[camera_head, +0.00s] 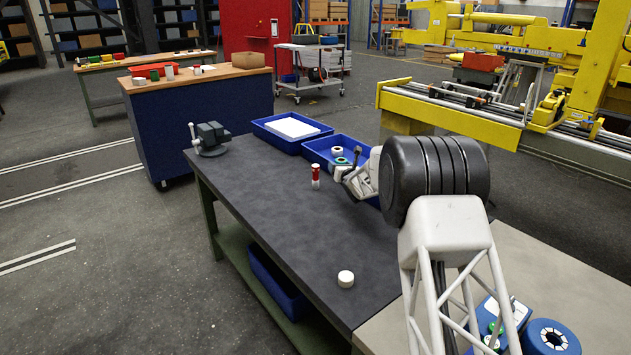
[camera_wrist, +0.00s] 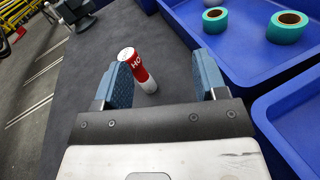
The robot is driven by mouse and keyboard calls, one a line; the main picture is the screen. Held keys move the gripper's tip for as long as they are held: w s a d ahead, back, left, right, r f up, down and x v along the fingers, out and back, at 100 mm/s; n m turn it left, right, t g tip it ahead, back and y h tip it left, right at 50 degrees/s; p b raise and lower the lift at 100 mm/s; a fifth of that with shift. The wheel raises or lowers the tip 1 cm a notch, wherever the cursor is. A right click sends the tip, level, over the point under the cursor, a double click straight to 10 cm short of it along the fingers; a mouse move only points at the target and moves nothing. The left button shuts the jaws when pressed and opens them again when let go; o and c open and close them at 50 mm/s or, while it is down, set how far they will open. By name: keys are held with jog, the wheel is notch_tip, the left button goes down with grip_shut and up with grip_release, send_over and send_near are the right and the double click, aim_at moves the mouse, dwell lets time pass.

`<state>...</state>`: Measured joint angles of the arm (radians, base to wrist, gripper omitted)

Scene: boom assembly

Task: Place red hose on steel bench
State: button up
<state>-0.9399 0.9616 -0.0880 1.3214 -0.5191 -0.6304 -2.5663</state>
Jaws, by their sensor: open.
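The red hose (camera_head: 315,176) is a small red and white cylinder. It stands upright on the dark bench top (camera_head: 290,215). In the wrist view the hose (camera_wrist: 139,70) shows part of a label, "HO", and appears in the gap between my fingers, closer to the left one. My gripper (camera_wrist: 162,72) is open and empty, with blue finger pads. In the head view my gripper (camera_head: 345,172) is just right of the hose. A lighter grey bench top (camera_head: 545,270) adjoins the dark one at lower right; I cannot tell which is the steel bench.
A vise (camera_head: 209,138) sits at the far left corner. A white round piece (camera_head: 346,279) lies near the front edge. A blue ring (camera_head: 551,337) lies at lower right. The middle is clear.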

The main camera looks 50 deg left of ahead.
aim_at(314, 166)
jog(key=s+a+f+n, duration=0.1)
jog(key=a, duration=0.1)
jog(key=s+a+f+n+g, duration=0.1)
jog(key=s, duration=0.1)
jog(key=s+a+f+y, duration=0.1)
jog(key=a+f, duration=0.1)
jog(key=shift+s+a+f+n+g, duration=0.1)
jog(key=shift+s+a+n+g, duration=0.2)
jog(key=shift+s+a+n, duration=0.1)
jog(key=shift+x, duration=1.25)
jog(key=shift+a, duration=0.2)
jog(key=shift+r+x, duration=0.1)
jog(key=shift+x, duration=1.1)
jog(key=shift+r+x, duration=0.15)
jog(key=shift+x, duration=1)
jog(key=shift+w, duration=0.15)
jog(key=shift+c, duration=0.4)
grip_shut()
